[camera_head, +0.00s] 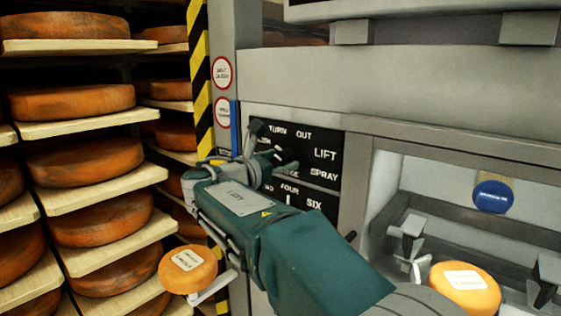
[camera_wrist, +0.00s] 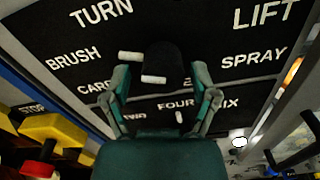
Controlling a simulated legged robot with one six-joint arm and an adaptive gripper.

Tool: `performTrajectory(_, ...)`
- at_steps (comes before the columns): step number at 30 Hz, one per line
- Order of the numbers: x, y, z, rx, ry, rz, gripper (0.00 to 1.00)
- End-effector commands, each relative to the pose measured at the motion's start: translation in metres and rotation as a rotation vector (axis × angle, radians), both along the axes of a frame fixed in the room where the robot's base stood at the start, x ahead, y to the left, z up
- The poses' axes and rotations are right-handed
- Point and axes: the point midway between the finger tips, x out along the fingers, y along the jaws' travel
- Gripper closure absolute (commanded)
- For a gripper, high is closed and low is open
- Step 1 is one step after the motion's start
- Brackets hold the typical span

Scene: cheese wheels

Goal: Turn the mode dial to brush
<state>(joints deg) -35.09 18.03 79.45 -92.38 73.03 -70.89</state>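The mode dial (camera_wrist: 163,60) is a dark knob on the black label panel (camera_wrist: 225,75). Two short white bars show at it, one at its left and one at its lower edge; I cannot tell for sure which label it points to. BRUSH (camera_wrist: 73,58) is printed to its left, TURN above left, LIFT and SPRAY to its right. My gripper (camera_wrist: 160,78) is open, with one finger on each side of the dial and a visible gap at each; contact is not clear. In the head view my gripper (camera_head: 270,146) is at the panel (camera_head: 325,153) and covers its left part, including most of BRUSH.
A lower dial (camera_wrist: 179,117) sits among number labels below. Shelves of cheese wheels (camera_head: 85,163) stand at left behind a striped post (camera_head: 201,75). A yellow-and-red stop button (camera_wrist: 50,140) is at lower left. A bay with a cheese wheel (camera_head: 466,287) opens at right.

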Motion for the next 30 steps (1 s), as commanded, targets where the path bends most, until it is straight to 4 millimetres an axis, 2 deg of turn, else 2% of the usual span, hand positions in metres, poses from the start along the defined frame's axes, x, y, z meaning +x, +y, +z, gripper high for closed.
performTrajectory(10, -0.001, -0.001, 0.0, 0.001, 0.001, -0.002, 0.15)
performTrajectory(14, -0.009, 0.005, 0.0, 0.001, 0.001, -0.001, 0.15)
performTrajectory(24, -0.061, 0.05, -0.001, 0.001, 0.001, 0.002, 0.15)
performTrajectory(30, -0.086, 0.069, -0.002, 0.0, 0.002, 0.0, 0.15)
